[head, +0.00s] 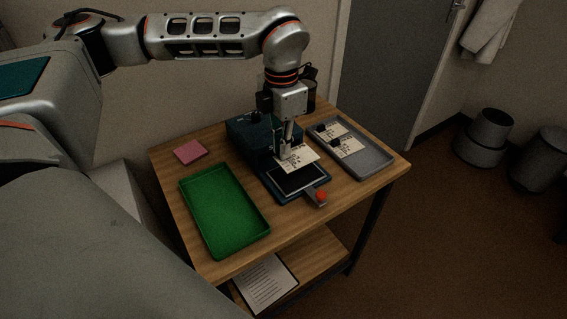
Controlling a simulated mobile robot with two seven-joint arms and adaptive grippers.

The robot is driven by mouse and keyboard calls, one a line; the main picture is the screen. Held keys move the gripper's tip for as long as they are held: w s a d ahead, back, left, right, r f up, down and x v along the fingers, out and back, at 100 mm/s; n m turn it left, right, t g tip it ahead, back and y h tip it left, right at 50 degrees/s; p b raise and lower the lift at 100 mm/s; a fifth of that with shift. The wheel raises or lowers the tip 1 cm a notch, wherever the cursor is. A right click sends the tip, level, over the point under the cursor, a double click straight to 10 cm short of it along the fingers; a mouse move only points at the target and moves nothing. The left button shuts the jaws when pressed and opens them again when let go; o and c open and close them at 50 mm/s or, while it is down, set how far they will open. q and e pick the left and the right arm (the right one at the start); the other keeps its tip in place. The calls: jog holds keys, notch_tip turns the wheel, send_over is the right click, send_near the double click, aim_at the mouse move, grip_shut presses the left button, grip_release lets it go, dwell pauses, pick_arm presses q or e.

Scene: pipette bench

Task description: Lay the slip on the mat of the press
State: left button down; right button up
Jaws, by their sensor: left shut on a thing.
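My left gripper (285,155) reaches down from above and is shut on a cream paper slip (301,158) with dark print. It holds the slip over the back part of the press (275,194), a dark blue device on the bench. The dark mat (297,180) of the press shows in front of the slip; the slip hides its back part. I cannot tell whether the slip touches the mat. A red knob (321,195) sits at the front right of the press. My right gripper is not in view.
A green tray (183,193) lies left of the press. A grey tray (374,168) on the right holds slips with dark blocks on them. A pink pad (190,151) lies at the back left. Bare wood (290,222) shows at the front.

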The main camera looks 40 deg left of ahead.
aim_at(282, 172)
pick_arm(q)
jog(key=shift+f, duration=0.65)
notch_tip(282, 172, down, 4)
jog(key=shift+f+b, duration=0.1)
jog(key=shift+b, duration=0.3)
jog(key=shift+f, duration=0.1)
jog(key=c, duration=2.1)
grip_release()
